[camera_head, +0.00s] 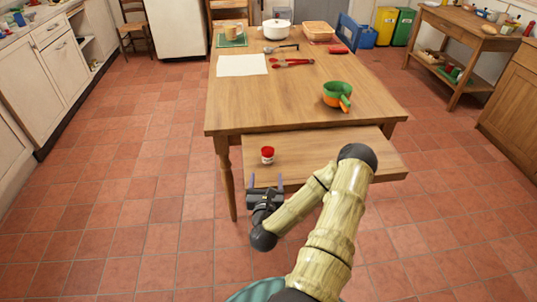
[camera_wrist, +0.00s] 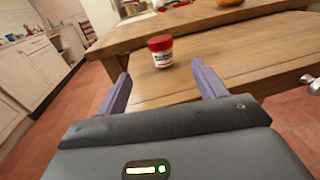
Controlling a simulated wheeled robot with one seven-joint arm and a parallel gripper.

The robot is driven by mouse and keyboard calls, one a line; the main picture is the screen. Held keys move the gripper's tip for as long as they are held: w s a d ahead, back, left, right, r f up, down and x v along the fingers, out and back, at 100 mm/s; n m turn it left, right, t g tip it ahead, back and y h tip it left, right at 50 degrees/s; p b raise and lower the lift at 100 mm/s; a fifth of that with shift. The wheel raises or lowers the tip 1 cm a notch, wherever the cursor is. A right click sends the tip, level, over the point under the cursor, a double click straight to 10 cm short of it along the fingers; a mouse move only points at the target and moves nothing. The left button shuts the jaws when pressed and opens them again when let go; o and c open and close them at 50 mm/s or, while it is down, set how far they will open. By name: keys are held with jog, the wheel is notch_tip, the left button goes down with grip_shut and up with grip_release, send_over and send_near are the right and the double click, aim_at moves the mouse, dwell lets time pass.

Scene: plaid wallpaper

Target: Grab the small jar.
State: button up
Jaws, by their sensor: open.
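The small jar (camera_head: 267,155) has a red lid and a white label. It stands upright near the left end of a low wooden board or drawer (camera_head: 330,152) that juts out from the table's near side. In the wrist view the jar (camera_wrist: 160,50) shows ahead of and between my fingertips, apart from both. My gripper (camera_head: 266,180) is open and empty, at the near edge of the low surface, short of the jar. Its two purple fingers also show in the wrist view (camera_wrist: 160,82).
The wooden table (camera_head: 300,90) rises just behind the jar. On it lie green and orange cups (camera_head: 337,95), a white sheet (camera_head: 242,65), red tongs (camera_head: 292,63) and a white pot (camera_head: 276,29). The low surface is clear right of the jar.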

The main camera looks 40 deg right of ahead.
send_near(268, 147)
jog(key=x, duration=0.2)
jog(key=f+x, duration=0.1)
jog(key=x, duration=0.1)
jog(key=shift+w+d, duration=0.1)
jog(key=x, duration=0.5)
jog(key=shift+w+d, duration=0.25)
jog(key=shift+w, duration=0.05)
jog(key=shift+c, duration=0.4)
jog(key=c, duration=1.1)
